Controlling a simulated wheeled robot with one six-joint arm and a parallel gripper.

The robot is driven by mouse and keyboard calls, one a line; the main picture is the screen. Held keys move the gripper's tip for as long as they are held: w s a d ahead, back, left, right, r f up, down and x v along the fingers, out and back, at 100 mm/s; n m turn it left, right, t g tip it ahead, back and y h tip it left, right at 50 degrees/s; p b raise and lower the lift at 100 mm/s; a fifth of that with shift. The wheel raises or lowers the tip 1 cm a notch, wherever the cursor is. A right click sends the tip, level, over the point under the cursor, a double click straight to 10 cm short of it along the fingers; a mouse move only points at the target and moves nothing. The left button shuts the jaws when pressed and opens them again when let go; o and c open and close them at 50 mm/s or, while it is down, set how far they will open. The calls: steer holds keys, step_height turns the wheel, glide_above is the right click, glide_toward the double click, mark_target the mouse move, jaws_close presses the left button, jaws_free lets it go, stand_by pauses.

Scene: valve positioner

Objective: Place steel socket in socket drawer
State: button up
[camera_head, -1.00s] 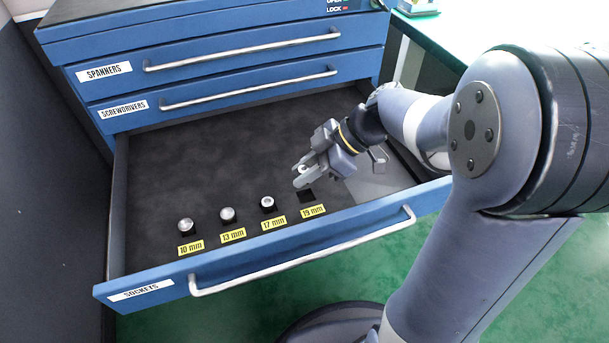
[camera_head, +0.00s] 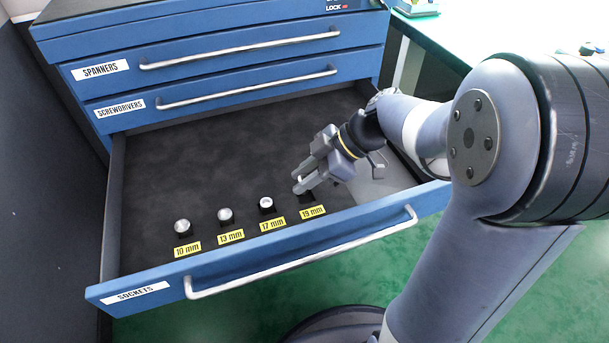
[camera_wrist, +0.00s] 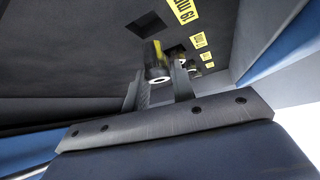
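The steel socket (camera_wrist: 157,63) is between my gripper's two fingertips in the wrist view, its round end with a dark centre facing the camera. The gripper points down over the open socket drawer (camera_head: 150,283), just above the 19 mm label (camera_head: 312,212). The wrist view shows the square 19 mm recess (camera_wrist: 146,25) empty beside the socket, which looks held apart from it.
Sockets stand at the 10 mm (camera_head: 182,227), 13 mm (camera_head: 225,215) and 17 mm (camera_head: 266,204) labels, left of my gripper. The drawer's front wall and handle (camera_head: 300,257) lie close in front. Closed spanner and screwdriver drawers (camera_head: 235,50) are behind. The drawer floor (camera_head: 200,165) at the back left is clear.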

steer(key=o, duration=0.3)
steer(key=shift+o, duration=0.2)
steer(key=shift+r, duration=0.1)
steer(key=shift+r+p, duration=0.55)
steer(key=shift+p, duration=0.25)
steer(key=p+v, duration=0.3)
steer(key=v, duration=0.9)
